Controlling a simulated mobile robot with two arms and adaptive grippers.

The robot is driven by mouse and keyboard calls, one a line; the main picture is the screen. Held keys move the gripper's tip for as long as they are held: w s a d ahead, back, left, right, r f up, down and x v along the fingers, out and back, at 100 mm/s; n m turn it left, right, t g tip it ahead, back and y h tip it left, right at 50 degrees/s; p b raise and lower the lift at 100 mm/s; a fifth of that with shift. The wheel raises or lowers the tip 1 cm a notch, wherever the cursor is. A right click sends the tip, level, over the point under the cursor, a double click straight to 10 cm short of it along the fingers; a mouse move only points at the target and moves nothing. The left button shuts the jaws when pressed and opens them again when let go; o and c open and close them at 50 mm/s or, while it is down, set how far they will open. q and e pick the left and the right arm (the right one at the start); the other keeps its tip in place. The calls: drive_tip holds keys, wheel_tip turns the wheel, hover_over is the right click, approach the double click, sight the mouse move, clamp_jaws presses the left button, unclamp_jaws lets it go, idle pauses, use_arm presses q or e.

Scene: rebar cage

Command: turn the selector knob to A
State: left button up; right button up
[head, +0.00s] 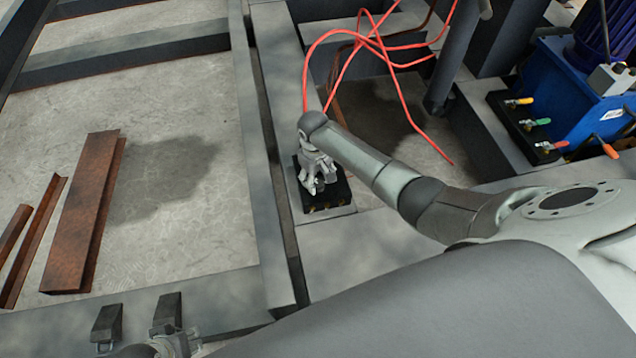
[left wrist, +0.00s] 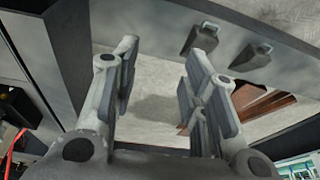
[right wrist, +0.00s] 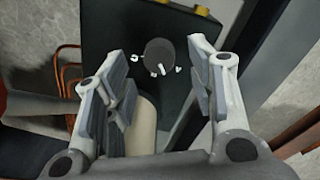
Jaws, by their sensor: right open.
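The selector knob (right wrist: 159,53) is a round dark knob on a black box (right wrist: 108,28). Small white marks sit along its near edge; the letters are too small to read surely. A white pointer line lies at its lower edge, between two marks. The black box also shows in the head view (head: 338,199), on a grey beam, partly covered by my right gripper (head: 318,188). My right gripper (right wrist: 162,95) is open, its fingers either side of the knob in view, apart from it. My left gripper (left wrist: 157,90) is open and empty, low at the left of the head view (head: 172,345).
Two dark wedge-shaped blocks (head: 107,323) stand on the near beam by my left gripper. Red hoses (head: 385,47) loop behind my right arm. A blue unit (head: 570,85) with coloured valve handles stands at the right. Rusty steel angles (head: 82,212) lie on the floor at left.

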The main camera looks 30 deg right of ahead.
sight(319, 186)
use_arm(q)
drive_tip(key=shift+w+b+v, duration=0.15)
drive_tip(key=shift+b+v, duration=0.05)
drive_tip(key=shift+v, duration=0.8)
drive_tip(key=shift+w+b+v, duration=0.15)
drive_tip(key=shift+b+v, duration=0.05)
drive_tip(key=shift+v, duration=0.85)
use_arm(e)
drive_tip(key=shift+d+f, duration=0.1)
drive_tip(key=shift+f, duration=1.15)
use_arm(q)
drive_tip(key=shift+r, duration=0.1)
use_arm(e)
drive_tip(key=c, duration=1)
drive_tip(key=n+p, duration=0.2)
drive_tip(key=n, duration=0.2)
drive_tip(key=shift+r+p, duration=0.1)
drive_tip(key=shift+p, duration=0.2)
use_arm(q)
wheel_tip(319, 186, down, 10)
drive_tip(key=shift+r, duration=0.2)
use_arm(e)
drive_tip(key=shift+n, duration=0.3)
use_arm(q)
drive_tip(key=shift+d, duration=0.1)
use_arm(e)
drive_tip(key=shift+c, duration=0.3)
drive_tip(key=o, duration=1.1)
drive_tip(key=shift+c, duration=0.2)
